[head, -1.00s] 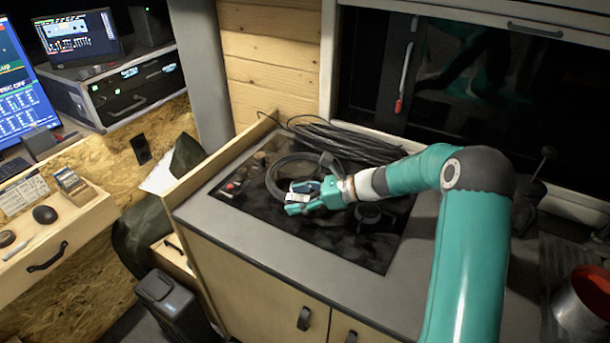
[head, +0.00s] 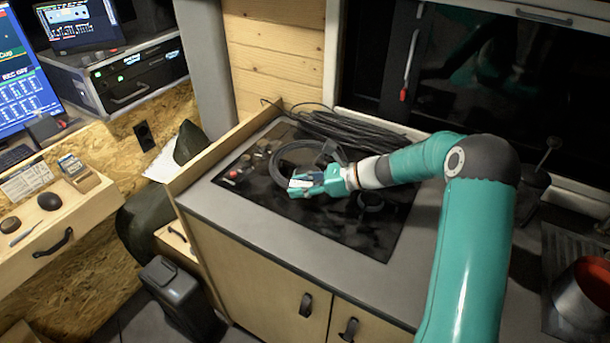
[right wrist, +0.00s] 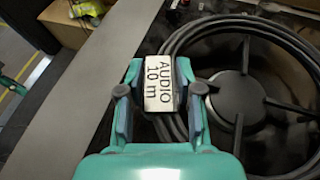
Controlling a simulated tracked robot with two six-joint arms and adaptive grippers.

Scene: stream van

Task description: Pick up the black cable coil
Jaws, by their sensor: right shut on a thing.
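The black cable coil (head: 277,158) is a round ring over the dark hob (head: 375,240) on the counter. In the right wrist view the coil (right wrist: 228,27) circles a burner of the hob. It bears a white label (right wrist: 159,84) reading "AUDIO 10 m". My right gripper (head: 306,184) is shut on the near side of the coil, at the label; its fingers (right wrist: 160,92) stand on both sides of the label. Whether the coil is clear of the hob cannot be told. My left gripper is not in view.
A longer bundle of black cable (head: 350,132) lies behind the coil along the back of the counter. A wooden side board (head: 215,150) edges the counter's left. The counter's front strip is clear.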

